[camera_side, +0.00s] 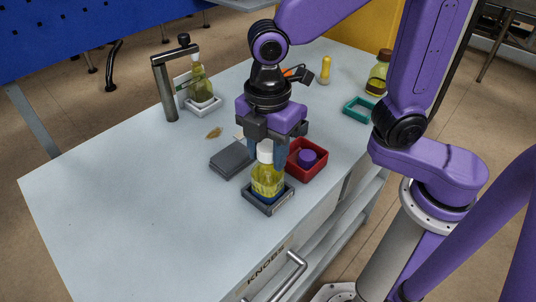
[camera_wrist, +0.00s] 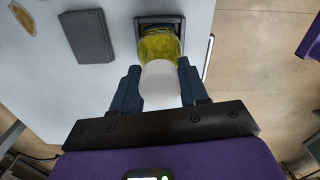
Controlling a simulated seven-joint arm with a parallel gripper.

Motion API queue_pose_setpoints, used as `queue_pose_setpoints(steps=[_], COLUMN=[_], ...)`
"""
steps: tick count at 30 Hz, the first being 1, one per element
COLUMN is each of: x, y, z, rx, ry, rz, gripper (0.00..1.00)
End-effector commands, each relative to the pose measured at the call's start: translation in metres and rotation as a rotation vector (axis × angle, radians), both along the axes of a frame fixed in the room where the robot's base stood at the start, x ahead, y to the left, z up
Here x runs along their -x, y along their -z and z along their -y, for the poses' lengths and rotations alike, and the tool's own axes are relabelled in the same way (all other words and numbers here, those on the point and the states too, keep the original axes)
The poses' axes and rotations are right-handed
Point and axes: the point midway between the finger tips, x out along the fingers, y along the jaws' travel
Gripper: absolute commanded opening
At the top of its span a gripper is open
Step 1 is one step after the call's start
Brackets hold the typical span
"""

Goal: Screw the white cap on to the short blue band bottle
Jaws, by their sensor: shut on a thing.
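The white cap (camera_wrist: 160,84) is between my gripper's fingers (camera_wrist: 161,92) in the wrist view, and the fingers are shut on it. In the side view the cap (camera_side: 265,150) is at the mouth of a short yellow-green bottle (camera_side: 267,178) with a blue band near its base. Whether the cap is seated on the neck I cannot tell. The bottle stands upright in a grey square holder (camera_side: 271,208). In the wrist view the bottle (camera_wrist: 159,43) shows just beyond the cap. My gripper points down above the bottle.
A dark grey block (camera_side: 230,159) lies left of the bottle. A red tray (camera_side: 306,160) with a purple cap stands close at the right. Another bottle (camera_side: 199,86) stands in a white holder beside a grey post (camera_side: 164,88). A teal frame (camera_side: 358,109) and a brown-capped bottle (camera_side: 378,76) are at the back right.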

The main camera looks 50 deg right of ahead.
Motion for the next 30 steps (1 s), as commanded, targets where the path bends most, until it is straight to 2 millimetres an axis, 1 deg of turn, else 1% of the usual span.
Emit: queue_pose_setpoints(steps=[8, 15, 21, 22, 23, 30], x=[0.0001, 0.0002, 0.0002, 0.0002, 0.0002, 0.0001], y=[0.0002, 0.0003, 0.0003, 0.0003, 0.0003, 0.0003], z=[0.0001, 0.0000, 0.0001, 0.0000, 0.0000, 0.0000], rx=[0.001, 0.000, 0.001, 0.001, 0.001, 0.000], ry=[0.013, 0.151, 0.157, 0.157, 0.157, 0.156], rz=[0.000, 0.000, 0.000, 0.000, 0.000, 0.000], gripper=[0.23, 0.23, 0.23, 0.50, 0.58, 0.58])
